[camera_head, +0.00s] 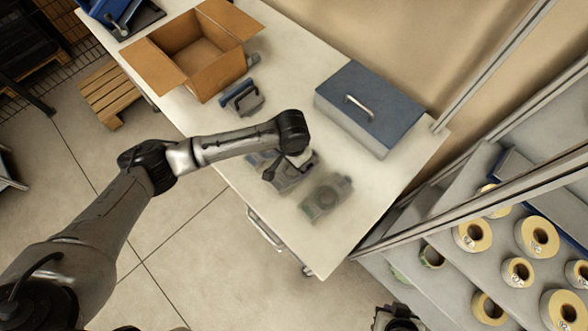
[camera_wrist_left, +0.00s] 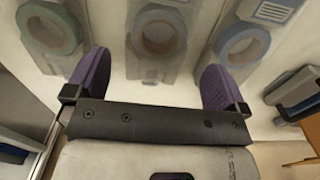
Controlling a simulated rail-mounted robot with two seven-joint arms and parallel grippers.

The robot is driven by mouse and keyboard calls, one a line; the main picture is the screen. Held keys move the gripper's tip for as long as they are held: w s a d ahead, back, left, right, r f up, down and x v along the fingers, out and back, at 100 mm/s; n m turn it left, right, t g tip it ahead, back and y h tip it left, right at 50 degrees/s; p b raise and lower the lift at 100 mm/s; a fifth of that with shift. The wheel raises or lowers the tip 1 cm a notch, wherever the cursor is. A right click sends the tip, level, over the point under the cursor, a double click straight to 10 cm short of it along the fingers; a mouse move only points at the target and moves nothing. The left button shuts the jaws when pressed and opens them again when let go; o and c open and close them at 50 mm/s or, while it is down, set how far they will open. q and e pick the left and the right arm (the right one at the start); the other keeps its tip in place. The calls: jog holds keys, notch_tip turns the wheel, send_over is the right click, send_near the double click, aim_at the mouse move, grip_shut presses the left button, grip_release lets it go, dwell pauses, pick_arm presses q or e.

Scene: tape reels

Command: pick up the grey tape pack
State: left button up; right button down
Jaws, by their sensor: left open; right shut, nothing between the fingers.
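Clear-wrapped tape packs lie on the white table. In the left wrist view, the middle pack (camera_wrist_left: 160,38) has a dull greyish-beige roll and looks most like the grey one, though its exact colour is hard to tell. A pack with a green roll (camera_wrist_left: 50,32) lies left of it, and a blue-grey one (camera_wrist_left: 240,48) lies right. My left gripper (camera_wrist_left: 156,62) is open, its purple fingers spread apart below the middle pack in that view, with nothing between them. In the head view my left wrist hides part of the packs. My right gripper (camera_head: 396,318) is shut and empty at the bottom edge.
The green pack (camera_head: 325,197) shows near the table's (camera_head: 320,250) front edge. A blue-grey box with a handle (camera_head: 368,100) stands behind. A dark tape dispenser (camera_head: 243,98) and an open cardboard box (camera_head: 195,55) stand farther left. Tape rolls (camera_head: 472,235) sit on the right shelf.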

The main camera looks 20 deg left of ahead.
aim_at(287, 178)
pick_arm(q)
jog(key=shift+w+d+f+b, duration=0.1)
jog(key=shift+f+b, duration=0.1)
jog(key=shift+f, duration=1.45)
jog(key=shift+d+f+b, duration=0.1)
jog(key=shift+f+b, duration=0.05)
jog(key=shift+f, duration=1.45)
jog(key=c, duration=0.8)
